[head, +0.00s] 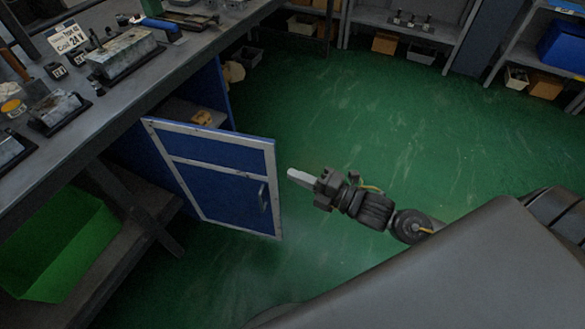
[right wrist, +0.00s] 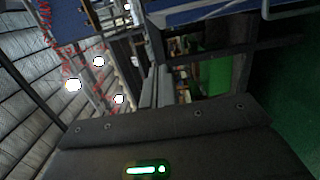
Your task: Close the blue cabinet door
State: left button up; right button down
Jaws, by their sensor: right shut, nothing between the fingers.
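The blue cabinet door (head: 222,187) with its pale metal frame stands open in the head view, swung out from the cabinet under the workbench. Its handle (head: 262,197) is near the right edge. The cabinet's opening shows behind the door, with a small yellowish item (head: 202,118) on a shelf inside. My right gripper (head: 291,175) is shut and empty, just right of the door's free edge and apart from it in the picture. The right wrist view shows its fingers (right wrist: 154,88) together, and a blue panel with a pale edge (right wrist: 205,12) at the top. My left gripper is out of view.
The workbench (head: 150,85) runs along the left, with devices and signs on top. A green bin (head: 55,245) stands on the shelf below it. Shelves with boxes (head: 405,45) line the back. The green floor right of the door is clear.

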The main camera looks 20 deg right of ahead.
aim_at(274, 152)
jog(key=w+a, duration=0.1)
jog(key=w, duration=0.2)
jog(key=w+a, duration=0.1)
jog(key=w, duration=0.2)
jog(key=w+a, duration=0.1)
jog(key=w, duration=0.1)
jog(key=shift+w+a, duration=0.2)
jog(key=shift+w, duration=0.2)
jog(key=shift+w+d, duration=0.5)
jog(key=shift+w, duration=0.05)
jog(key=shift+d, duration=0.1)
